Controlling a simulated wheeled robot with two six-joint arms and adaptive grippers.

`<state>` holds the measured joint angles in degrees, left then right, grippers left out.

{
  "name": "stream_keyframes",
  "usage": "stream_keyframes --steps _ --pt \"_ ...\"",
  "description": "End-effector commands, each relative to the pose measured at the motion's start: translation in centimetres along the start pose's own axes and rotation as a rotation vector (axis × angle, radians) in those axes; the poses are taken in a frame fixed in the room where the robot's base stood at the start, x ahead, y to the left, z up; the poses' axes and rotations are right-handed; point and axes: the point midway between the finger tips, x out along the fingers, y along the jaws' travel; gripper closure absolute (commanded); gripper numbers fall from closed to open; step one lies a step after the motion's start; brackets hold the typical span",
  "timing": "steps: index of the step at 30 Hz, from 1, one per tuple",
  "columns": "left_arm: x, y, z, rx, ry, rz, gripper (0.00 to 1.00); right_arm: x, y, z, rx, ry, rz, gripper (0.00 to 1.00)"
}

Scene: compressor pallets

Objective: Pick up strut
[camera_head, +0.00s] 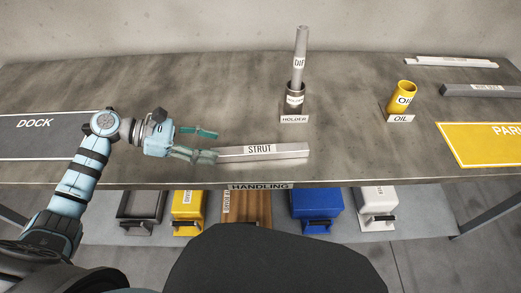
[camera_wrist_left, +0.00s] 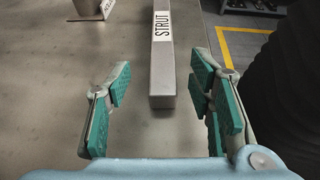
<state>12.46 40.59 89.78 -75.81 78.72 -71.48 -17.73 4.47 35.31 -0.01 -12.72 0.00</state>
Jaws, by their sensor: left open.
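The strut (camera_head: 265,153) is a grey bar with a white STRUT label, lying on the table near its front edge. My left gripper (camera_head: 206,144) is at the strut's left end, with its fingers apart. In the left wrist view the strut (camera_wrist_left: 162,75) runs away from me, its near end lying between the open fingers of the left gripper (camera_wrist_left: 160,100). No contact between the fingers and the strut shows. My right gripper is not in view.
A holder (camera_head: 295,100) with a grey rod upright in it stands behind the strut. A yellow oil cup (camera_head: 402,96) stands to the right. A DOCK mat (camera_head: 40,132) lies left and a yellow mat (camera_head: 485,150) right. More bars lie at far right. Bins sit below the table.

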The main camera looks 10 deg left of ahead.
Motion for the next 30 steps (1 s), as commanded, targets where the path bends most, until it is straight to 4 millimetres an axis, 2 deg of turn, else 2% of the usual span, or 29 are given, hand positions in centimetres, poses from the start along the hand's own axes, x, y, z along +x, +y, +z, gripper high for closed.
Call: stream_keyframes --steps 4,10,17,26,30 --pt "1.7 -0.1 0.2 0.001 -0.004 -0.002 0.52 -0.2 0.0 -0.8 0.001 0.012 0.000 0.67" --pt "5.5 -0.5 0.1 0.000 -0.004 -0.002 0.52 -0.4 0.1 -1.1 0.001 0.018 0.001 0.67" --pt "6.0 -0.5 0.0 0.001 0.000 -0.003 0.52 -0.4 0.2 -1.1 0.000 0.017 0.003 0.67" --pt "6.0 -0.5 0.1 0.001 -0.001 -0.003 0.98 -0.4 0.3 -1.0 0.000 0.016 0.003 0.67" --pt "6.0 -0.4 0.1 0.002 -0.003 -0.003 1.00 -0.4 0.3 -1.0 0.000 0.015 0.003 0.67"
